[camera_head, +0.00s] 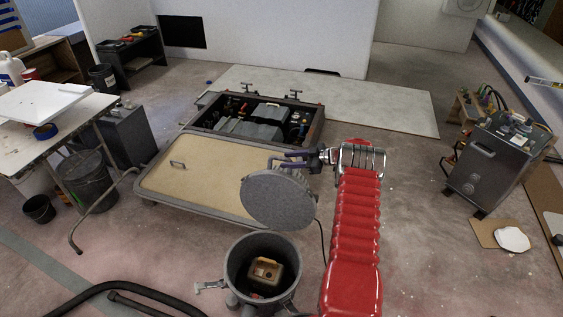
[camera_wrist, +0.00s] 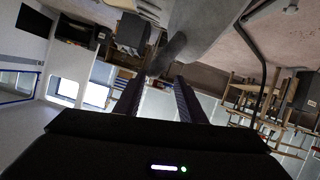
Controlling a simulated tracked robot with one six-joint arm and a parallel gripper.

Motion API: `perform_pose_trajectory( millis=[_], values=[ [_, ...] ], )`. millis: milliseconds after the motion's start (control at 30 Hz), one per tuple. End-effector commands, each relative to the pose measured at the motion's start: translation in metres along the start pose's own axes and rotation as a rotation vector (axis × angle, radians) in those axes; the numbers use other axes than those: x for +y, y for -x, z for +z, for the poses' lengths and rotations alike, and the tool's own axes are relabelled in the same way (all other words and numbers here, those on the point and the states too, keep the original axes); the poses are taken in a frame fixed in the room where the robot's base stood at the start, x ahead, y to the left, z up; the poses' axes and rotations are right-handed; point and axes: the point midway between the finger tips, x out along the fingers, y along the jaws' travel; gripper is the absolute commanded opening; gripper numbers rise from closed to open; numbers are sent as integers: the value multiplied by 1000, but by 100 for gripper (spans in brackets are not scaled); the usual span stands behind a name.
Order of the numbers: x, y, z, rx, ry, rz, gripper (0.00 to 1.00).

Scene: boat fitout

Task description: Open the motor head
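The motor head (camera_head: 278,200) is a grey round lid, tilted up at the far side of a grey drum (camera_head: 234,268), with its flat face towards the head camera. The drum's mouth is uncovered, and a tan box-like part (camera_head: 265,270) shows inside. My gripper (camera_head: 278,161) is just behind the lid's upper edge, its two dark fingers apart. In the wrist view, the fingers (camera_wrist: 162,80) have a gap between them, with a grey protruding piece near their tips and the large grey head (camera_wrist: 208,40) beyond. I cannot tell whether they touch it.
A beige hatch panel (camera_head: 195,175) and an open equipment bay (camera_head: 255,120) lie behind the drum. A white worktable (camera_head: 70,125) stands left, a grey wheeled machine (camera_head: 490,165) right. A black hose (camera_head: 120,290) lies front left. Floor at right is mostly clear.

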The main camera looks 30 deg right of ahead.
Motion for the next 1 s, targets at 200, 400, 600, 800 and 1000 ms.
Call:
perform_pose_trajectory(
  millis=[200,400,600,800,1000],
  values=[
    [0,41,1,-1,-1,1,36],
    [-1,73,2,-1,-1,0,36],
    [-2,89,2,-1,-1,-3,36],
    [-2,90,2,-1,0,-4,36],
    [-2,90,1,-1,0,-4,36]
  ],
)
